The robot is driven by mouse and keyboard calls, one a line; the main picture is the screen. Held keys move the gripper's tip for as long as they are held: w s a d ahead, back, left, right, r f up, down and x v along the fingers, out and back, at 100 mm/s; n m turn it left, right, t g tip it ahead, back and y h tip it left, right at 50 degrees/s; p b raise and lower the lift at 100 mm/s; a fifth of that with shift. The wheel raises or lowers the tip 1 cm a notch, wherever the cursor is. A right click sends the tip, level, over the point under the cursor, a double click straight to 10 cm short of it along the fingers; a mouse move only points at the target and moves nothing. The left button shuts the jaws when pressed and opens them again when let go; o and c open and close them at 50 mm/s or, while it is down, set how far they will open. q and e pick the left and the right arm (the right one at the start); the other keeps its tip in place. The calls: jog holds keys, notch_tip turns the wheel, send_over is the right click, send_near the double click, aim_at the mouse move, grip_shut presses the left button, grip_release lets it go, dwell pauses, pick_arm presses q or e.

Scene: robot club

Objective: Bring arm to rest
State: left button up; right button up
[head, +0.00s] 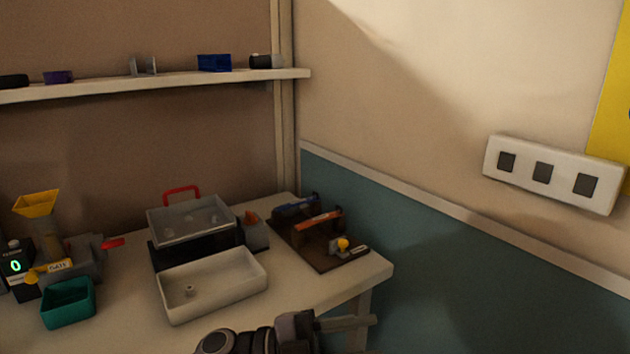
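One of my grippers (345,323) shows at the bottom of the head view, in front of the table's near right edge. Its dark wrist comes in from the lower left, so I take it as my left one. Its fingers point right and look like a single bar, so I cannot tell whether they are open or shut. I see nothing held at the visible fingers. It appears apart from the things on the table. My other gripper is not in view.
The table (125,325) bears a white tray (215,303) with a small part inside, a clear-lidded box (195,222), a teal bin (68,304), a brown tool rack (318,258) and a yellow-funnel device (37,204). A shelf (190,78) hangs behind. Right of the table is free space before the wall.

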pick_arm(q)
jog(key=w+a+f+n+t+y, duration=0.1)
jog(key=a+f+n+t+y, duration=0.6)
jog(key=n, duration=0.3)
jog(key=a+f+n+t+y, duration=0.4)
jog(key=a+f+n+t, duration=0.2)
jog(key=a+n+t, duration=0.35)
jog(key=s+a+f+n+g+y, duration=0.3)
jog(key=s+a+f, duration=0.1)
jog(key=s+f, duration=0.3)
jog(key=s+a+f+n+g+y+p, duration=0.1)
jog(key=s+a+f+n+g+y, duration=0.2)
jog(key=s+f, duration=0.4)
jog(key=shift+s+a+f+y, duration=0.35)
jog(key=shift+a+y, duration=0.15)
jog(key=shift+a, duration=0.75)
